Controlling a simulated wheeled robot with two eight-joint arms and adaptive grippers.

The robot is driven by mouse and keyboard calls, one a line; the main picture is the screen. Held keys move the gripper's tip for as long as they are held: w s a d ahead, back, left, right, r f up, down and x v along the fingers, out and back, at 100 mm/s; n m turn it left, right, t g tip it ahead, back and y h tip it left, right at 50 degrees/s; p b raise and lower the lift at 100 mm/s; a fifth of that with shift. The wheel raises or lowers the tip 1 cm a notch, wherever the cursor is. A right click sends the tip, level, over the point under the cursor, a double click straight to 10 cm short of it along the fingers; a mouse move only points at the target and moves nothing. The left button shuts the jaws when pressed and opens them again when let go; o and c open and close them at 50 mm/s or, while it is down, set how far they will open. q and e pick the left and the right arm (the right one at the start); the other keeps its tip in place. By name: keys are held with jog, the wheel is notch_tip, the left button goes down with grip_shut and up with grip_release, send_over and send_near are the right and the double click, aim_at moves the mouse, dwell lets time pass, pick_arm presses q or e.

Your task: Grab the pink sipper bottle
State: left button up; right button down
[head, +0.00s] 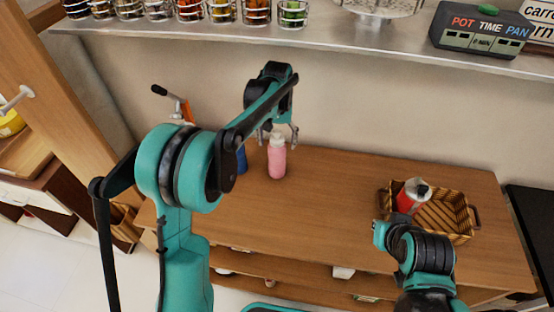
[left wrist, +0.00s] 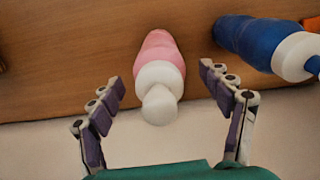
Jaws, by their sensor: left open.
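The pink sipper bottle (head: 277,161) stands upright on the wooden counter in the head view, with a pale cap on top. My left gripper (head: 279,139) is open at the bottle's top, its fingers on either side. In the left wrist view the pink bottle (left wrist: 161,55) has its white cap between the spread fingers of my left gripper (left wrist: 162,88). A gap shows on each side, so the fingers look apart from it.
A blue bottle (left wrist: 250,42) stands close beside the pink one, mostly hidden by my left arm in the head view. A wicker basket (head: 447,213) holding a red can (head: 411,196) sits at right. A metal shelf (head: 350,38) with jars runs above the counter.

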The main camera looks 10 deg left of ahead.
pick_arm(q)
notch_tip(320, 180, down, 3)
jog(key=shift+b, duration=0.3)
jog(key=shift+r, duration=0.1)
grip_shut()
